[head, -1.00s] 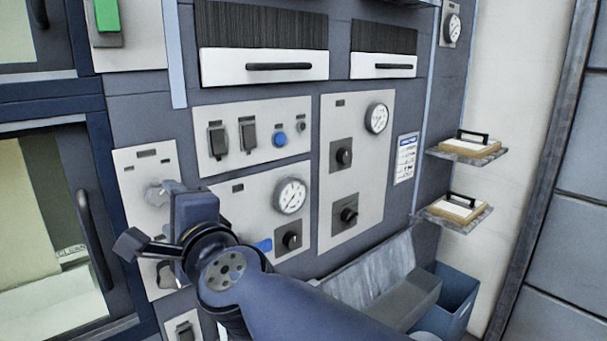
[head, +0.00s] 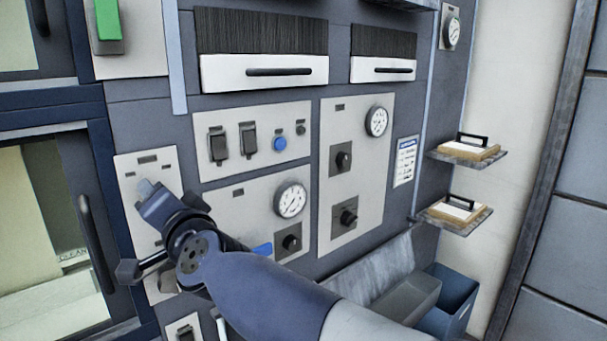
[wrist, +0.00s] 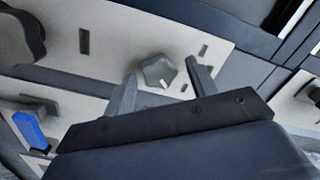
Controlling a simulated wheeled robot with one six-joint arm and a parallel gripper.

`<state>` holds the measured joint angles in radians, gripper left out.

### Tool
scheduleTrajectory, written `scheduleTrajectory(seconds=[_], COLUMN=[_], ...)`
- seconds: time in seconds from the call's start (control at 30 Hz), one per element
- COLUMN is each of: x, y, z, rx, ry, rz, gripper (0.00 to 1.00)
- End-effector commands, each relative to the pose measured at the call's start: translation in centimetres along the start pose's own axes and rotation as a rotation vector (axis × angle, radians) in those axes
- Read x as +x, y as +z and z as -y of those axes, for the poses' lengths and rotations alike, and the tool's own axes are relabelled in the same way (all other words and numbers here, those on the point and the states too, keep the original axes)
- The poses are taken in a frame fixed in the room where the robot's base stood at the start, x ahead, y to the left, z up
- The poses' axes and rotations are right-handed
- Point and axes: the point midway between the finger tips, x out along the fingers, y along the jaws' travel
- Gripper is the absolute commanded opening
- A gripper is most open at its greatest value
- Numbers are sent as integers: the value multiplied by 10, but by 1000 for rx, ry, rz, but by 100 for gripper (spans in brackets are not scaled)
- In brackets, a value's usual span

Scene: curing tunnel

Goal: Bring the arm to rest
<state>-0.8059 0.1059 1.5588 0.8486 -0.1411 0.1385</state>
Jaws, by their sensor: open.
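My arm reaches in from the bottom of the head view. My gripper (head: 147,190) is in front of the narrow light panel (head: 148,160) beside the left door. In the wrist view its two grey fingers (wrist: 163,90) are apart, with nothing held between them. A grey faceted knob (wrist: 158,71) with a small white mark shows between and just beyond the fingertips. I cannot tell whether a finger touches it. My gripper and wrist hide much of the narrow panel in the head view.
The oven-like door's dark handle (head: 98,240) stands close left of my wrist. A gauge (head: 290,200) and a black knob (head: 291,242) are to the right. A blue bin (head: 455,300) and wall shelves (head: 455,220) stand farther right.

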Motion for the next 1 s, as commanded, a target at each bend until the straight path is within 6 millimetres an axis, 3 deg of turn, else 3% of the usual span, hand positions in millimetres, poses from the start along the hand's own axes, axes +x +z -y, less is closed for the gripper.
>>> scheduleTrajectory(seconds=[0.6, 1.0], x=[0, 0], y=[1, 1], z=[3, 2], rx=[-645, -823], ry=[0, 0], rz=[1, 0], gripper=[55, 55])
